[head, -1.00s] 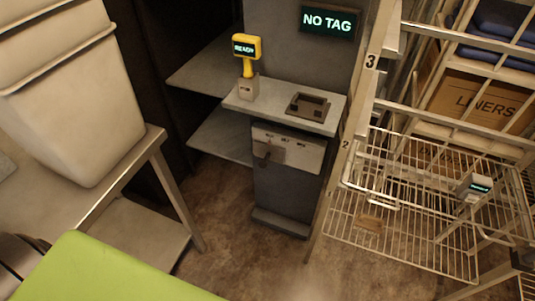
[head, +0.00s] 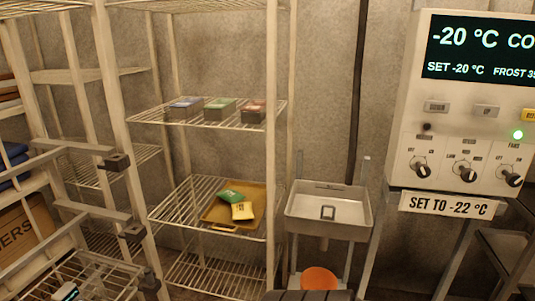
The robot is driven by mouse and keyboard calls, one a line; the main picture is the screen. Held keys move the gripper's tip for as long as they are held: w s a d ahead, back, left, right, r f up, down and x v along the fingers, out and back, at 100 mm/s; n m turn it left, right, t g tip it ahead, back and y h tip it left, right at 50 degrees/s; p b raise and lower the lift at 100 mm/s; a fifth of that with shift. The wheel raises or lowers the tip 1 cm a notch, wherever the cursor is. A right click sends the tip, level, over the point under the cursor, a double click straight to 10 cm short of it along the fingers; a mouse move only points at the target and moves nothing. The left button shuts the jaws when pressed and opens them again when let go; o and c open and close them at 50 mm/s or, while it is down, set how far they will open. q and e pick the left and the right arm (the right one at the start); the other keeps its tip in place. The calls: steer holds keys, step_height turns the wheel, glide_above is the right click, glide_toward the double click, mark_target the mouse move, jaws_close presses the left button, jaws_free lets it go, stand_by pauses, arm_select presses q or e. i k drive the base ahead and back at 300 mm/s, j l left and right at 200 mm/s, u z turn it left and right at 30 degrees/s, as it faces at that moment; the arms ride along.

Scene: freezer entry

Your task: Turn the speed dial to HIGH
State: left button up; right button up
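A pale control panel (head: 455,110) stands at the right edge of the head view. Three dark dials sit in a row along its lower part: a left dial (head: 419,170), a middle dial (head: 467,174) and a right dial (head: 512,179). Their lettering is too small to read surely, so I cannot tell which one is the speed dial or its setting. The panel's display (head: 480,50) reads -20 °C and SET -20 °C. A green lamp (head: 518,134) glows above the right dial. Neither of my grippers is in view.
A sign (head: 447,205) below the panel reads SET TO -22 °C. A metal basin (head: 328,226) stands left of the panel, with an orange round thing (head: 320,278) below. A wire rack (head: 180,215) holds several boxes and a tan tray (head: 215,216).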

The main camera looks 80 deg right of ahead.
mark_target(469, 176)
steer(key=z, duration=3.7)
